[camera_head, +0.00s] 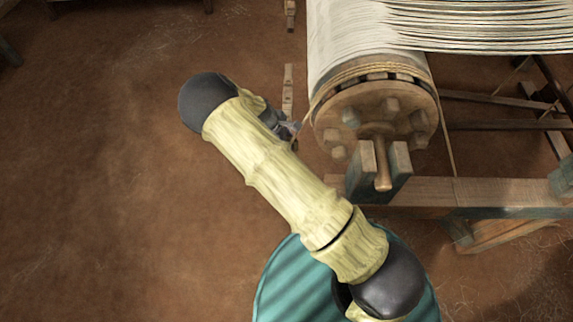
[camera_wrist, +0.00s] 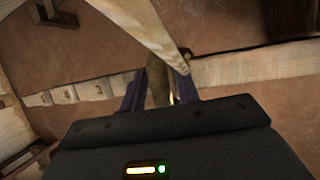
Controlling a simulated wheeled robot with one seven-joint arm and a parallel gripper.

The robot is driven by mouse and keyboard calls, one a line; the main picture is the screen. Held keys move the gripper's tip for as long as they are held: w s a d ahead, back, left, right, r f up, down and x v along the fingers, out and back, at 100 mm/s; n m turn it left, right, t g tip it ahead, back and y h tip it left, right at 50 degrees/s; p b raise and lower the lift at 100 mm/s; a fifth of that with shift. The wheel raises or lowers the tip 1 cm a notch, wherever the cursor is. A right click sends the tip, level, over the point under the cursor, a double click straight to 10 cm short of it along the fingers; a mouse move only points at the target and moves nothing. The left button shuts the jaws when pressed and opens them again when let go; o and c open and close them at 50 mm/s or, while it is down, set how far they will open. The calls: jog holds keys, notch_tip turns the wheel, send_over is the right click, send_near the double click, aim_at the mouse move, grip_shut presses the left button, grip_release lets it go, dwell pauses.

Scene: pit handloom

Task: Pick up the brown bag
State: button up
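My gripper (camera_wrist: 158,82) shows in the wrist view with its two dark purple fingers apart. A narrow brown, upright shape (camera_wrist: 158,78) stands between them, partly hidden by the gripper body. It may be the brown bag, but I cannot make out its whole form. A thin bright sliver shows between it and the right finger. In the head view my gripper (camera_head: 284,128) is small and partly hidden behind my arm, just left of the loom's roller. No bag can be clearly made out there.
The wooden warp roller (camera_head: 362,112) with white threads (camera_head: 440,25) stands right of my gripper. A wooden frame beam (camera_head: 480,191) runs right from it. In the wrist view a pale bar (camera_wrist: 142,25) crosses above the fingers and a numbered strip (camera_wrist: 72,93) lies behind. Floor at left is clear.

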jog(key=shift+c, duration=0.3)
grip_shut()
jog(key=shift+w+r, duration=0.1)
jog(key=shift+r, duration=0.05)
dwell(0.9)
